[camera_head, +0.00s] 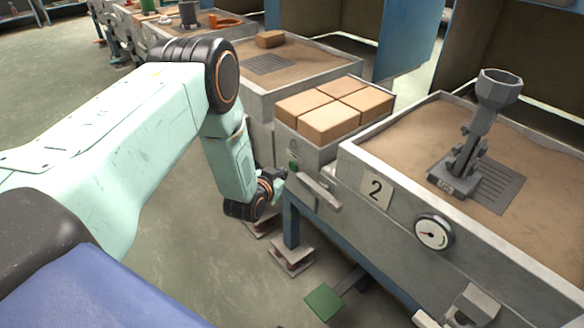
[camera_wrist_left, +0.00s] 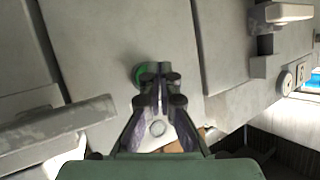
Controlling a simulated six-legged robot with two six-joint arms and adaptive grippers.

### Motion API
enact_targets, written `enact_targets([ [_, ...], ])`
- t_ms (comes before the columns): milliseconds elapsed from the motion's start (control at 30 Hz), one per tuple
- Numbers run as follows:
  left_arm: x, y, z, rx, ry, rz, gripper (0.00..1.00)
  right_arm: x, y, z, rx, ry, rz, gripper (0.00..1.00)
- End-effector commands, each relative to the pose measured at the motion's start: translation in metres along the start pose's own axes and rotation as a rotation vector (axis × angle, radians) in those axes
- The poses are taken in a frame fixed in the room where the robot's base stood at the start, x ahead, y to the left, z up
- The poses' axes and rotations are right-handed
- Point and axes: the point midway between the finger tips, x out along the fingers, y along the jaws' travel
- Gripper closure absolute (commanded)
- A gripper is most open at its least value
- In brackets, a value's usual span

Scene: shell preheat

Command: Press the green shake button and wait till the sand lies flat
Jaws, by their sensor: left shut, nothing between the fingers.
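My left gripper (camera_head: 280,182) is shut and empty, low at the front of the grey cabinet. Its closed fingertips also show in the left wrist view (camera_wrist_left: 158,70). A round green button (camera_head: 293,166) sits on the cabinet front just beyond the fingertips. In the left wrist view the green button (camera_wrist_left: 138,74) is partly hidden behind the fingers; I cannot tell if they touch it. Brown sand (camera_head: 400,140) fills the grey box marked 2 and looks mostly level around a grey slotted plate. My right gripper is not in view.
A metal handle (camera_head: 318,191) juts from the front beside the button. Tan bricks (camera_head: 330,120) lie above it. A dial gauge (camera_head: 434,232) and a green pedal (camera_head: 324,301) are to the right. A grey funnel-topped device (camera_head: 480,125) stands in the sand box.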

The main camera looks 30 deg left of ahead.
Motion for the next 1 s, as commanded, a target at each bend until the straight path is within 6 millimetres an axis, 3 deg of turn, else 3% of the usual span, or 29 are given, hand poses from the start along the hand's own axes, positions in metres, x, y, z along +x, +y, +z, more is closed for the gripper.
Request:
enact_targets([
  [1000, 0.0069, 0.0037, -0.0038, 0.0, 0.0, 0.0, 1.0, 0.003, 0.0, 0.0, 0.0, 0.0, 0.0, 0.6],
])
